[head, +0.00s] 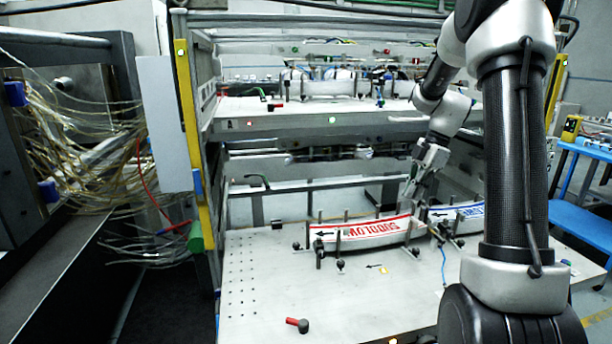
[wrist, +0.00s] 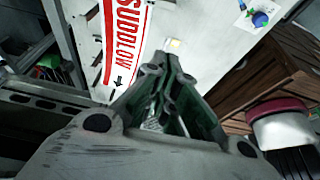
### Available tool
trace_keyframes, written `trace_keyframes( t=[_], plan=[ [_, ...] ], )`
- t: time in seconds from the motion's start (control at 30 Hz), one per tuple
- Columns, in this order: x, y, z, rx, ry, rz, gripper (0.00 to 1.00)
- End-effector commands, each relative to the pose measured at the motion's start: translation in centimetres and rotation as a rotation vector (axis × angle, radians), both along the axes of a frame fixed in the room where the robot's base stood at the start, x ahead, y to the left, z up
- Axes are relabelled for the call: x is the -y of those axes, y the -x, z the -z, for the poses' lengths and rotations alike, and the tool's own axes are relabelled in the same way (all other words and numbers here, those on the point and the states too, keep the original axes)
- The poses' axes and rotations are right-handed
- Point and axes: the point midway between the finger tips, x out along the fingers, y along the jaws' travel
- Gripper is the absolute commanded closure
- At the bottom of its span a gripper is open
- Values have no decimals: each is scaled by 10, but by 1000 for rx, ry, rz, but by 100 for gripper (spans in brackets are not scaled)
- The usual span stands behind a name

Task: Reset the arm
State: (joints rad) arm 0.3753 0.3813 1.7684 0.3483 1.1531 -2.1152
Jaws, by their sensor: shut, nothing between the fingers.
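My arm reaches in from the right of the head view. My gripper (head: 408,196) points down over the lower shelf, just behind the label magazine. In the wrist view my gripper (wrist: 170,62) has its fingertips together with nothing between them. The label magazine with red lettering (head: 362,231) stands on the lower board between upright posts. Its white strip with red letters and a black arrow also shows in the wrist view (wrist: 124,45), left of the fingertips and apart from them. A second magazine with blue lettering (head: 462,211) stands to its right, partly hidden by my arm.
The lower board (head: 262,262) is mostly bare at the front, with a red-handled lever (head: 297,324) on it. An upper shelf (head: 290,122) with fittings hangs above. A yellow post (head: 187,120) and loose cables (head: 75,130) stand at left, a blue bench (head: 585,225) at right.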

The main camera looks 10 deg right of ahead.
Motion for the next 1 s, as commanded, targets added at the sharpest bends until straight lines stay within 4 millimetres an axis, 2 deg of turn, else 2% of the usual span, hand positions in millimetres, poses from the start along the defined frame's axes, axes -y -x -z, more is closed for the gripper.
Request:
trace_keyframes(
  t=[0.13,0.2,0.27,0.33,0.4,0.47,0.6,0.7,0.83,1.0],
  plan=[
    [0,-1,0,-45,3,134,100],
    [3,0,2,-96,15,283,100],
    [4,9,10,-171,31,445,100],
    [4,28,19,-271,62,657,100],
    [2,49,14,-336,103,869,100],
    [-5,70,4,-371,139,1041,100],
    [-29,123,-29,-373,197,1404,100],
    [-45,158,-49,-330,199,1579,100],
    [-63,200,-66,-246,167,1704,100],
    [-82,242,-81,-111,100,1675,100]
  ],
)
